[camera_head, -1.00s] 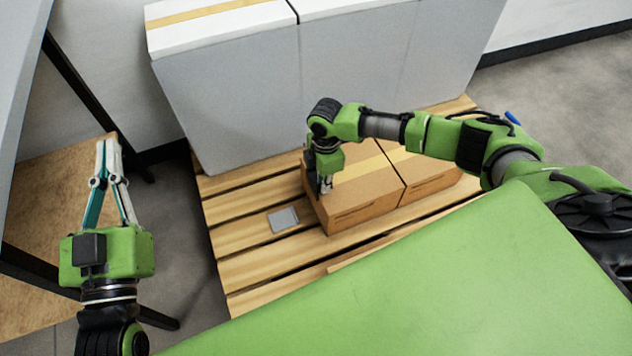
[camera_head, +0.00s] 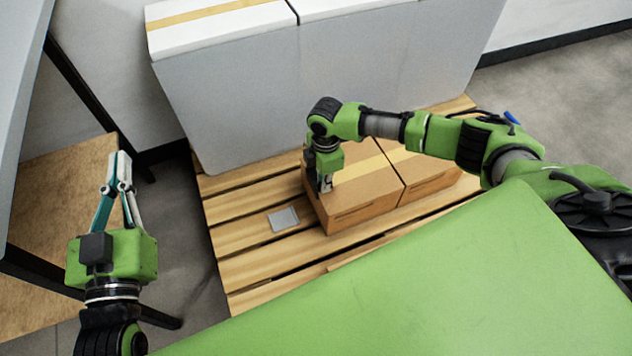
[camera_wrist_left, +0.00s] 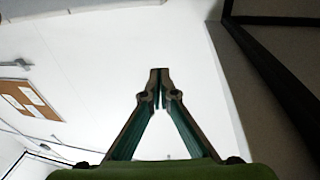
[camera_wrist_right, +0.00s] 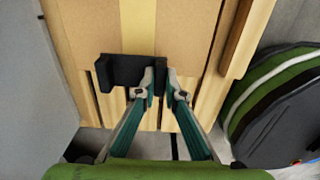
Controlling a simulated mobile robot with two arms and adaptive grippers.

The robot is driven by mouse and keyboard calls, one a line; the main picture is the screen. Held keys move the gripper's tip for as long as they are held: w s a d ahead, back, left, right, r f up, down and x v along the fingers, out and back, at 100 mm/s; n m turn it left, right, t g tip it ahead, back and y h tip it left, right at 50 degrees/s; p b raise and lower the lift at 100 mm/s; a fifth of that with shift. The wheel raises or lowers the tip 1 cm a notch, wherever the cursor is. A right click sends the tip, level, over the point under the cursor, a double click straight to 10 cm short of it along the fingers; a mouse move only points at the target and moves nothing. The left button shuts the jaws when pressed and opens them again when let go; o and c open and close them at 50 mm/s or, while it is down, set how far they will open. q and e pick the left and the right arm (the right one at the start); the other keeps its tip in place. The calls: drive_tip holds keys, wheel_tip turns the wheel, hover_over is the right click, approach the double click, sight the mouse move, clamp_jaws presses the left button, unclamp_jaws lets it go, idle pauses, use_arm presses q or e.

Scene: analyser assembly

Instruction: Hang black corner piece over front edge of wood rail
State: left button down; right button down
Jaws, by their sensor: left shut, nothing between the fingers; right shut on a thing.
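The black corner piece (camera_wrist_right: 125,72) is in my right gripper (camera_wrist_right: 164,82), as the right wrist view shows. The fingers are shut on its right end, and it lies across the lower edge of a brown box in that view. I cannot tell whether it touches the box. In the head view my right gripper (camera_head: 325,187) points down at the box's left end, and the piece is not clear there. Wood rails of the pallet (camera_head: 250,270) run below and left of the box. My left gripper (camera_head: 119,168) is shut and empty, raised at the left; its wrist view shows closed tips (camera_wrist_left: 159,78).
Brown boxes (camera_head: 365,200) with yellow tape stand on the pallet. A large grey carton (camera_head: 290,90) stands behind them. A small grey plate (camera_head: 284,219) lies on the slats. A wooden table (camera_head: 60,180) with a dark frame is at the left.

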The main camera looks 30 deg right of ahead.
drive_tip(key=shift+r+p, duration=0.8)
drive_tip(key=shift+p, duration=0.05)
use_arm(q)
wheel_tip(320, 180, down, 11)
drive_tip(key=s+a+g+y, duration=0.1)
drive_tip(key=s+a+g, duration=0.1)
drive_tip(key=g, duration=0.3)
drive_tip(key=shift+s+g+y, duration=0.3)
drive_tip(key=shift+y, duration=0.1)
use_arm(e)
drive_tip(key=shift+r, duration=0.15)
idle(1.3)
use_arm(q)
drive_tip(key=shift+r, duration=0.1)
